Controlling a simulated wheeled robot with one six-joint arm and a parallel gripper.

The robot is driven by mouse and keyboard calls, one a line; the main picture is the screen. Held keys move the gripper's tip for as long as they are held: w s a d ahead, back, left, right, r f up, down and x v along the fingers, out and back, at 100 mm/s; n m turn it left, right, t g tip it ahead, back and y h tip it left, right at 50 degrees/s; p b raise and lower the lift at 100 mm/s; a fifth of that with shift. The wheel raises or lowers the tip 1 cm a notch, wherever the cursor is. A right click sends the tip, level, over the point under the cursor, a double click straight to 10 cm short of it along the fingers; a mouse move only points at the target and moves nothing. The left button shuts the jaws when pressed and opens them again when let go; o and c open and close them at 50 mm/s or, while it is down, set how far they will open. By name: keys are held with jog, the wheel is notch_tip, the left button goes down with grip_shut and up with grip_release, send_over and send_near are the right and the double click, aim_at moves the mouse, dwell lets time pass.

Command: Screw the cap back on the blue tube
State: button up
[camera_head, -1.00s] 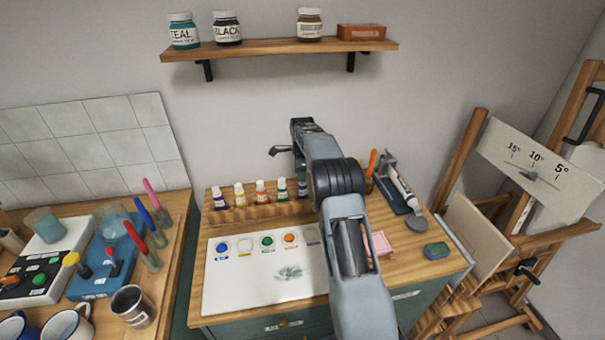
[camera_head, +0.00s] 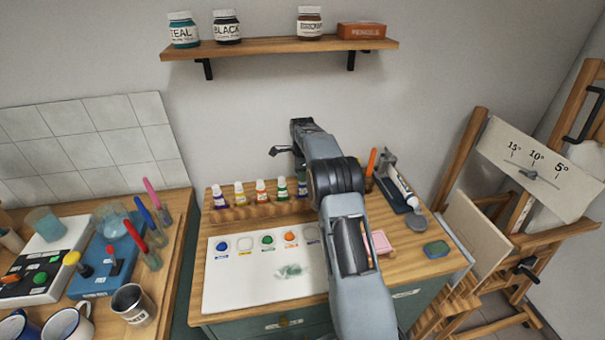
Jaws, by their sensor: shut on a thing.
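The blue tube (camera_head: 302,188) stands upright at the right end of the wooden tube rack, partly covered by my arm. My gripper (camera_head: 298,168) is at the top of this tube, over the rack, mostly hidden behind my own wrist. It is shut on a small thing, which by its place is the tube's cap. The cap itself is hidden, and I cannot tell how it sits on the neck.
Several other capped tubes, such as the green one (camera_head: 282,188), stand close to the left in the rack (camera_head: 250,212). The white palette (camera_head: 235,290) lies in front. A holder (camera_head: 393,185) stands to the right, with a pink block (camera_head: 382,243) nearer. A shelf (camera_head: 280,46) hangs above.

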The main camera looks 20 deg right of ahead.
jog(key=o, duration=1.3)
jog(key=shift+r, duration=0.1)
jog(key=shift+r+p, duration=2.65)
jog(key=shift+r, duration=0.8)
